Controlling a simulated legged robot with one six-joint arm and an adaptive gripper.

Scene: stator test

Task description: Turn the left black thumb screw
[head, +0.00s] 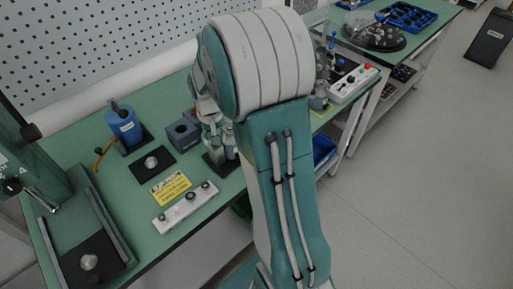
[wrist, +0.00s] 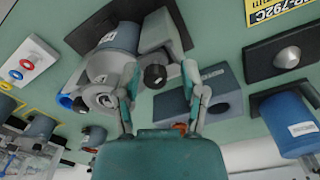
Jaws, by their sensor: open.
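A round black thumb screw (wrist: 155,75) shows in the wrist view, beside a grey and blue cylindrical fixture (wrist: 107,66). I cannot tell whether it is the left one; no second thumb screw is clear. My gripper (wrist: 159,65) is open, with one finger on each side of the screw in the picture. The left finger overlaps the fixture. I cannot tell whether either finger touches the screw. In the head view the fixture (head: 221,150) is partly hidden behind my arm, and the screw cannot be made out.
A grey-blue block with a hole (wrist: 222,99) is close beside my right finger. A blue cylinder (head: 123,126), a black plate with a silver dome (head: 153,163) and a white strip with knobs (head: 172,216) stand on the green bench (head: 75,140). The pegboard (head: 95,50) is behind.

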